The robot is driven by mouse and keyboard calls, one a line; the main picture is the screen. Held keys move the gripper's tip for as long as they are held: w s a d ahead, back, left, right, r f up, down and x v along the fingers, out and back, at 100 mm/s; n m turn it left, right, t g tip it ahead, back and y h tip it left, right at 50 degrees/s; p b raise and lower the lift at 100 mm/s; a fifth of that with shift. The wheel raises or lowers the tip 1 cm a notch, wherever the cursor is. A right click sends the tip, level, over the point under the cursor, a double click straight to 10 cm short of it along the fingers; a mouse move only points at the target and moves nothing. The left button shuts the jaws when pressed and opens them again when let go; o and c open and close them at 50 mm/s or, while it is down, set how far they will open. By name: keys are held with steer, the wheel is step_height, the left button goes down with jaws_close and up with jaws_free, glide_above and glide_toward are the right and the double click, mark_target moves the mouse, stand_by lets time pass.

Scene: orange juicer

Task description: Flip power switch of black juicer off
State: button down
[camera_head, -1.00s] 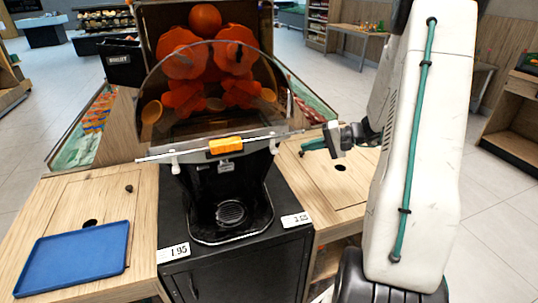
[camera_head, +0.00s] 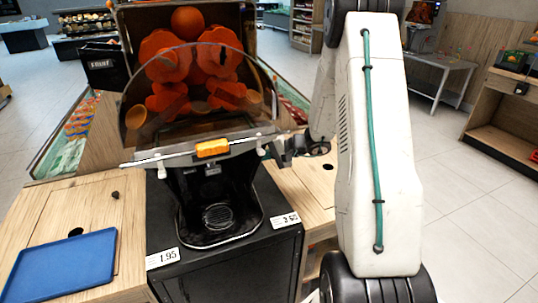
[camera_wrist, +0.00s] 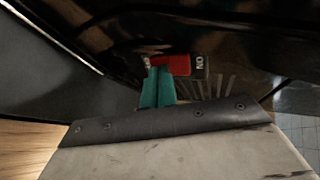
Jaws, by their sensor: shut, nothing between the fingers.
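The black juicer (camera_head: 182,183) stands on a dark cabinet, with orange parts behind its clear cover. In the wrist view its dark side (camera_wrist: 240,50) fills the upper part. The red power switch (camera_wrist: 178,65) shows there, with an upside-down "ON" label (camera_wrist: 200,63) to its right. My gripper (camera_wrist: 157,73) is shut and empty, its teal fingertips side by side at the switch's left end. They overlap the switch's lower left in the picture; I cannot tell whether they touch it. In the head view my gripper's wrist end is at the juicer's right side, and the fingertips are hidden.
The dark cabinet (camera_head: 235,268) carries price cards (camera_head: 285,220). A blue tray (camera_head: 60,265) lies on the wooden counter (camera_head: 35,205) at left. More wooden counter (camera_head: 305,190) lies right of the juicer, below my arm. Open floor (camera_head: 475,230) extends at the far right.

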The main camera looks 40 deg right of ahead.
steer(key=shift+w+a+f, duration=0.1)
steer(key=shift+a, duration=0.05)
steer(key=shift+w+a+f, duration=0.1)
steer(key=shift+w+f, duration=0.05)
stand_by(0.5)
steer(key=shift+r+t, duration=0.3)
steer(key=shift+r, duration=0.6)
steer(key=shift+w, duration=0.1)
